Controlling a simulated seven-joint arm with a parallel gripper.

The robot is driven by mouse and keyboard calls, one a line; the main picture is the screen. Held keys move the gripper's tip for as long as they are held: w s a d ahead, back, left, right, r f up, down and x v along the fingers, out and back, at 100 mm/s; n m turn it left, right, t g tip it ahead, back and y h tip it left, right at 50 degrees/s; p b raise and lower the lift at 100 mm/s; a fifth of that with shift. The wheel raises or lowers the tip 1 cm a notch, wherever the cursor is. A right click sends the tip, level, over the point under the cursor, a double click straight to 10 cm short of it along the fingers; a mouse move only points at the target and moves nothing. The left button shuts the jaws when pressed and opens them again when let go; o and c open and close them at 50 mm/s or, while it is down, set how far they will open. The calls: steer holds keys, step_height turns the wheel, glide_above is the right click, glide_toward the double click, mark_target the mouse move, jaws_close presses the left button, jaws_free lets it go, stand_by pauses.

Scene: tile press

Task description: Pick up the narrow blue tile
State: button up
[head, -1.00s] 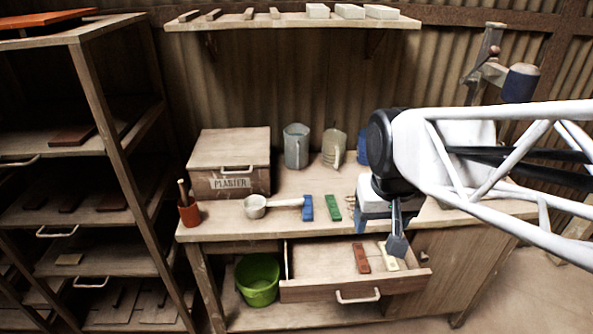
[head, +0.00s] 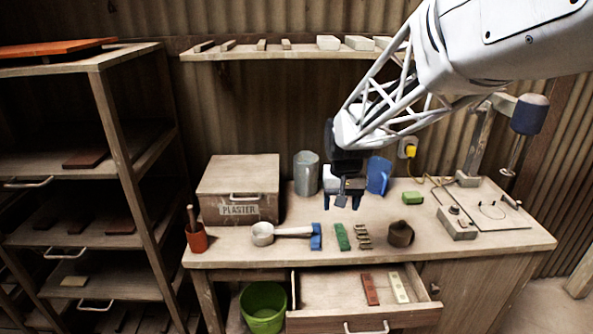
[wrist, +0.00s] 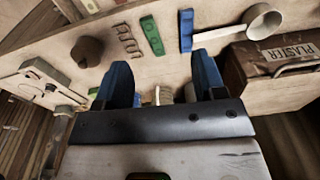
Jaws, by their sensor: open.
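The narrow blue tile (head: 316,236) lies on the workbench, at the handle end of a white ladle (head: 282,231). It also shows in the wrist view (wrist: 186,30), beyond my fingers; the ladle handle comes up to it, and I cannot tell whether they touch. My gripper (head: 340,202) is above the back of the bench, behind and a little right of the blue tile. Its two blue fingers (wrist: 161,78) are apart with nothing held between them. A green tile (head: 342,237) lies just right of the blue one.
The plaster box (head: 238,194), grey jug (head: 306,173) and blue jug (head: 378,176) stand along the back. The open drawer (head: 335,296) below holds a red and a pale tile.

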steer(key=g, duration=0.1)
glide_above(316, 228)
step_height(316, 228, down, 13)
steer(key=shift+s+a+r, duration=0.1)
steer(key=shift+a, duration=0.05)
steer(key=shift+f, duration=1.3)
steer(key=shift+f, duration=2.6)
steer(key=c, duration=1)
steer(key=shift+r, duration=0.1)
steer(key=shift+c, duration=0.3)
